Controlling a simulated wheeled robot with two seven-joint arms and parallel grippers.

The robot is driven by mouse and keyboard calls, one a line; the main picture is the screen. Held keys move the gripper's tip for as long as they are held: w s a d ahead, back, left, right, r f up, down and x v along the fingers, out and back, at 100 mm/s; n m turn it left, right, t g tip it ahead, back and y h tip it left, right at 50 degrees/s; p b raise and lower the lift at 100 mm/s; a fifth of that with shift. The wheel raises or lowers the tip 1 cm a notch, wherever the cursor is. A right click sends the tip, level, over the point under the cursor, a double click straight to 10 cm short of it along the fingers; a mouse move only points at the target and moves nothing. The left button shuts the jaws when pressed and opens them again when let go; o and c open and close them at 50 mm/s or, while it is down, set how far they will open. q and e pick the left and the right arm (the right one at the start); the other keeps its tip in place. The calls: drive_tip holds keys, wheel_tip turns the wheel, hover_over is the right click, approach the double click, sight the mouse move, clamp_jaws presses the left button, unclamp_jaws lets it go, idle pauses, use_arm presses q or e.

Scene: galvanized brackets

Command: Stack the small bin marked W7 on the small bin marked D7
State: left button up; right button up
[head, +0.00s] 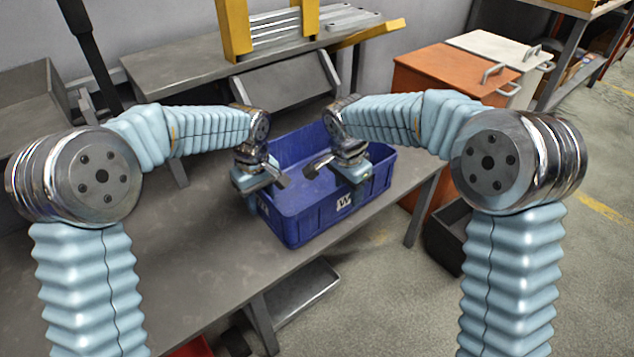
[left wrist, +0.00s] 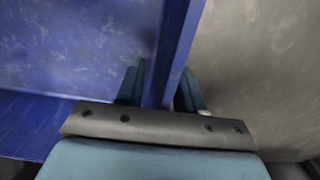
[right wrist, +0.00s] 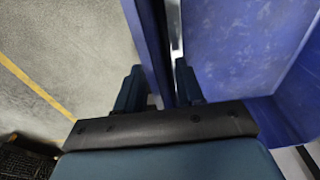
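The blue bin (head: 296,222) stands near the front edge of the workbench. A white label on its front wall reads W; the rest of the label is not legible. My left gripper (head: 262,180) is at its left wall, and in the left wrist view the fingers (left wrist: 160,92) close around that wall. My right gripper (head: 333,170) is at its right wall, and in the right wrist view the fingers (right wrist: 160,90) close around that wall. The bin looks level and its inside looks empty. I see no mark D7 in any view.
The grey workbench (head: 200,285) has bare room left of the bin. A raised shelf with a yellow frame (head: 235,28) is behind. An orange cabinet (head: 440,80) and a white one (head: 495,50) stand back right. A dark crate (head: 452,235) is on the floor right of the bench.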

use_arm(q)
drive_tip(key=shift+f, duration=0.2)
use_arm(e)
drive_tip(key=shift+f, duration=0.2)
use_arm(q)
clamp_jaws()
use_arm(e)
clamp_jaws()
